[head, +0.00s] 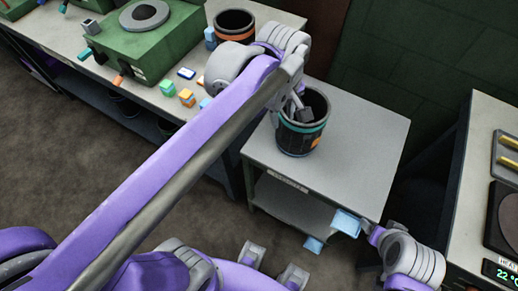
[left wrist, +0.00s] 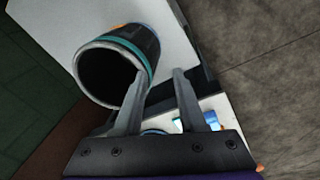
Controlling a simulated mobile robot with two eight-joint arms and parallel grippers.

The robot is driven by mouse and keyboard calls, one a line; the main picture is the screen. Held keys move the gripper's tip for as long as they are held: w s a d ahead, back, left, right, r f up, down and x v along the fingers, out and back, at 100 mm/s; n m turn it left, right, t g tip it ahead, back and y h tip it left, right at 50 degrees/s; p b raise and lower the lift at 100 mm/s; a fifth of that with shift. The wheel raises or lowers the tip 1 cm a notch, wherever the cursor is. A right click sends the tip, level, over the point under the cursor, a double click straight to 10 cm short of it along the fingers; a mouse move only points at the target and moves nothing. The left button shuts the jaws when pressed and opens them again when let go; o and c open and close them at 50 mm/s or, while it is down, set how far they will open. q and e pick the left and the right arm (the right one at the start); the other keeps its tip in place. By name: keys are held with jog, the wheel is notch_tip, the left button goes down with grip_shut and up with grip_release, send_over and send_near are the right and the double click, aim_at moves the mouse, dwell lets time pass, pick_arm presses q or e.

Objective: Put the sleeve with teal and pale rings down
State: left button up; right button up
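The sleeve with teal and pale rings (head: 298,140) is a black, open-topped cylinder with an orange patch. It appears to stand upright on the small grey table (head: 365,140). In the left wrist view the sleeve (left wrist: 149,48) shows its dark mouth and teal ring. My left gripper (head: 301,106) is at the sleeve's rim. Its fingers (left wrist: 158,72) are spread apart; one overlaps the rim and the other is outside, clear of the wall. Whether either finger touches is unclear. My right gripper (head: 374,234) is low at the right, and its fingers are hard to make out.
A long bench (head: 150,92) at the left carries a green machine (head: 148,45), another dark sleeve with an orange band (head: 235,35) and several small coloured blocks (head: 186,97). Light-blue pieces (head: 347,222) show by my right gripper. An equipment bench (head: 484,135) stands at the right. The small table's right half is clear.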

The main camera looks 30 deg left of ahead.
pick_arm(q)
jog(key=s+a+f+m+t, duration=0.3)
jog(key=s+f+m, duration=0.7)
jog(key=f+m, duration=0.2)
jog(key=shift+s+a+t, duration=0.15)
jog(key=shift+t, duration=0.15)
jog(key=shift+f, duration=0.1)
